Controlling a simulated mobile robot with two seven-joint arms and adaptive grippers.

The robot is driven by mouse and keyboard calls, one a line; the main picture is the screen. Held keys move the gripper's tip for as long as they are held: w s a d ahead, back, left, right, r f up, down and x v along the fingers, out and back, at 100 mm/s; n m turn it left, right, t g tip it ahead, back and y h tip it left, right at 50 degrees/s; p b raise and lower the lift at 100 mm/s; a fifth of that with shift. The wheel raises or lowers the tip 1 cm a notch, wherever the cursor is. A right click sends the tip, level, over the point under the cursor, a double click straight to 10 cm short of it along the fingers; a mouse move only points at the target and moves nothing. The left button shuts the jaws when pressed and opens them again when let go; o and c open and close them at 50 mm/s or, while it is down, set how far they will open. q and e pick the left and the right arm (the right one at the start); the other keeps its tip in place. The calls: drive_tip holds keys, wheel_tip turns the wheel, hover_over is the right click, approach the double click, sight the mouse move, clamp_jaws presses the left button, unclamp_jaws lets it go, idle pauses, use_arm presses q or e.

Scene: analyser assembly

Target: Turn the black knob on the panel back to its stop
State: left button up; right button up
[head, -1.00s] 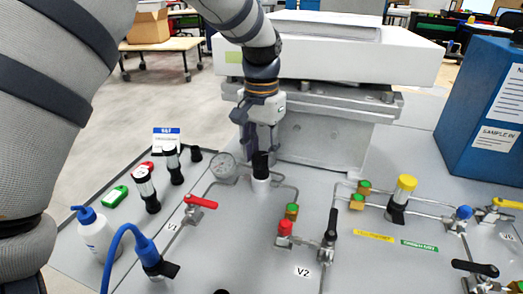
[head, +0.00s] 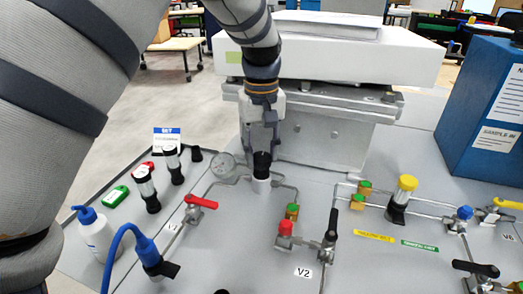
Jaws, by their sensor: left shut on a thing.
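The black knob (head: 262,159) stands upright on a white round base (head: 261,182) on the grey panel (head: 240,240), near the panel's back edge. My left gripper (head: 262,149) comes down on it from above, with one finger on the left and one on the right. It is shut on the knob's upper part. Any mark showing the knob's turn angle is too small to see. My right gripper is not in view.
A gauge (head: 223,165) stands just left of the knob. A red lever valve (head: 200,203) is in front of it, with a red cap (head: 285,228) to the right. A grey metal stand (head: 325,140) rises close behind. A blue box (head: 485,115) stands at right.

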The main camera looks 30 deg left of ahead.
sight(261, 156)
use_arm(q)
drive_tip(key=shift+f+n, duration=0.1)
drive_tip(key=shift+n, duration=0.3)
drive_tip(key=o, duration=1.2)
drive_tip(key=shift+c, duration=0.2)
wheel_tip(261, 156, up, 12)
